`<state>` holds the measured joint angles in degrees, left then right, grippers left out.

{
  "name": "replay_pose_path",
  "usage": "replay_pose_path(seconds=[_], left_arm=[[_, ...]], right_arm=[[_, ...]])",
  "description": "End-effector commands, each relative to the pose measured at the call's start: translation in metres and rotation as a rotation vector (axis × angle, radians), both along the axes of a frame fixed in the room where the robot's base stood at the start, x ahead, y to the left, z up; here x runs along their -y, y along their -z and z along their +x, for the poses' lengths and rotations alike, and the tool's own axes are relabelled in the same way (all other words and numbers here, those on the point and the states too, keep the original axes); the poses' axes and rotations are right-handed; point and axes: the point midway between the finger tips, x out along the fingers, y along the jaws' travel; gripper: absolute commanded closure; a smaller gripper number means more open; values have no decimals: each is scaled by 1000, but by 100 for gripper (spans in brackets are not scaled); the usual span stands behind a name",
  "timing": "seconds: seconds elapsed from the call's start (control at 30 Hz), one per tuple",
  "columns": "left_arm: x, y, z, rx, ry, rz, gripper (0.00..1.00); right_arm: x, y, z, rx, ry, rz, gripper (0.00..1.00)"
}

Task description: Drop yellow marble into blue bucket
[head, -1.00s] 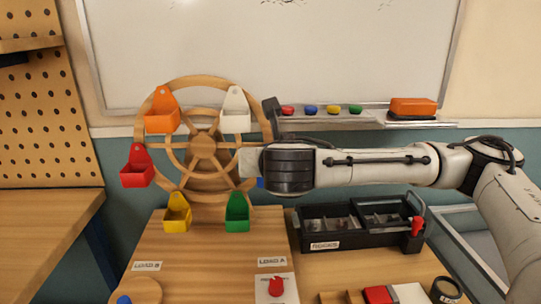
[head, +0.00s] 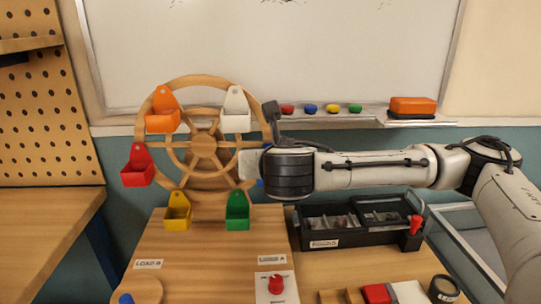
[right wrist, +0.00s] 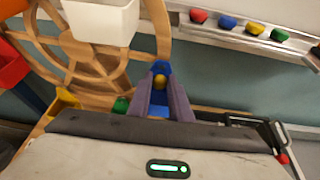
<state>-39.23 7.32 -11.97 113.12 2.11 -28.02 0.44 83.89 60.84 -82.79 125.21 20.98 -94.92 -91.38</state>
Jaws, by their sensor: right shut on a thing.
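My right gripper (head: 250,164) is at the right side of the wooden wheel, its fingers mostly hidden behind the wrist in the head view. In the right wrist view its two purple-grey fingers (right wrist: 160,93) are shut on the yellow marble (right wrist: 160,81). The blue bucket (right wrist: 161,67) shows just behind the marble and partly between the fingers. In the head view only a sliver of the blue bucket (head: 261,183) shows beside my wrist. I cannot tell the gap between marble and bucket. My left gripper is not in view.
The wheel (head: 204,147) also carries orange (head: 162,122), white (head: 236,122), red (head: 137,178), yellow (head: 177,217) and green (head: 237,217) buckets. A black parts bin (head: 355,236) stands under my right arm. A red knob (head: 276,284) sits in front. The whiteboard ledge (head: 335,120) is behind.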

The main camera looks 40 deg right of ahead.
Motion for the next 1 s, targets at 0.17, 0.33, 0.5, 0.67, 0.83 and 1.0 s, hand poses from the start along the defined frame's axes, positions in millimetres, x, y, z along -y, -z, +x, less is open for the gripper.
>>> replay_pose_path(seconds=[0.17, 0.33, 0.5, 0.67, 0.83, 1.0], left_arm=[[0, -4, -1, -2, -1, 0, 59], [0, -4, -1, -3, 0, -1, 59], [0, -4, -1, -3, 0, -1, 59], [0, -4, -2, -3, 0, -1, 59], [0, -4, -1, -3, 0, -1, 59], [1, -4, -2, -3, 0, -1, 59]], right_arm=[[0, 3, 0, -1, 0, 0, 100], [0, 5, 0, 0, 0, 0, 100], [0, 5, 0, 0, 0, 0, 70], [0, 5, 0, 0, 0, 0, 60], [0, 5, 0, 0, 0, 0, 60], [0, 5, 0, 0, 0, 0, 60]])
